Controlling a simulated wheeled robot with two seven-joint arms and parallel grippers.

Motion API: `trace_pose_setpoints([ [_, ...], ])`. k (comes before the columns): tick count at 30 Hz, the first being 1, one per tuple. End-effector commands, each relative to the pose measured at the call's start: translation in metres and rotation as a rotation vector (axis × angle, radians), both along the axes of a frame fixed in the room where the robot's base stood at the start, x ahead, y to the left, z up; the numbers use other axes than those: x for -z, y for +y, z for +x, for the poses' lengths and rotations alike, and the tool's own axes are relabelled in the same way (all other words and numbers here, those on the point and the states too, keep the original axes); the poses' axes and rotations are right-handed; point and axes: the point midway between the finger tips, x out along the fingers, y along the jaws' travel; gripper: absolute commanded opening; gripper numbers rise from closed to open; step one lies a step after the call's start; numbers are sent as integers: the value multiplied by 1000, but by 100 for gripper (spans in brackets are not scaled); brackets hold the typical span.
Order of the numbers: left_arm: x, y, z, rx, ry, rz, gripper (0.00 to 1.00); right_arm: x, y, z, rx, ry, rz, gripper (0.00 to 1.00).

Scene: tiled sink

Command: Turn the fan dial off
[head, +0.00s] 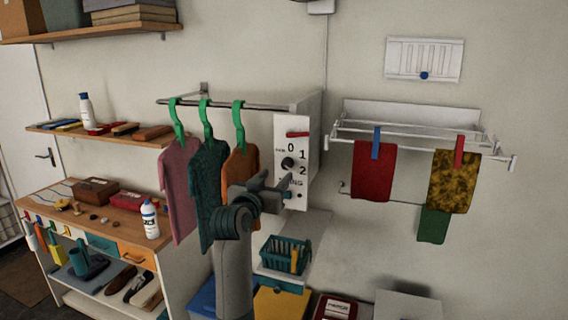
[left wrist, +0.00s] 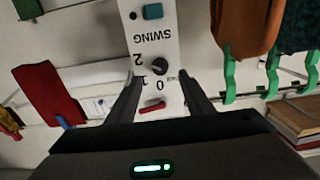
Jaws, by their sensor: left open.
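The fan dial (head: 288,164) is a dark round knob on a white upright panel (head: 303,192) with 0, 1 and 2 printed beside it. In the left wrist view the dial (left wrist: 159,67) appears upside down, near the 0, 1 and 2; its exact setting is too small to tell. My left gripper (head: 284,185) is in front of the panel, just below the dial in the head view. In the left wrist view its open fingers (left wrist: 162,78) frame the dial, with visible gaps on both sides. My right gripper is not in view.
A red bar (head: 298,134) sits above the dial, and a teal button (left wrist: 152,11) is on the panel's other end. Clothes on green hangers (head: 239,125) hang close left of the panel. A drying rack (head: 410,135) is at right; a teal basket (head: 284,256) stands below.

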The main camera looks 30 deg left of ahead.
Motion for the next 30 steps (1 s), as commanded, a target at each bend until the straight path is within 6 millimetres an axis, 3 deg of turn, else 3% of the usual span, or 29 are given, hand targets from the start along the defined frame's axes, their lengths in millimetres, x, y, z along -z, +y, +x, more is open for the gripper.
trace_pose_setpoints([
  [9, -3, 11, 49, 1, 1, -1, 47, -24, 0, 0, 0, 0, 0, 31],
  [15, -2, 16, 68, 1, 1, -1, 47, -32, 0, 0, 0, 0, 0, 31],
  [30, 0, 18, 76, 0, -1, 0, 45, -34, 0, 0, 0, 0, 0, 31],
])
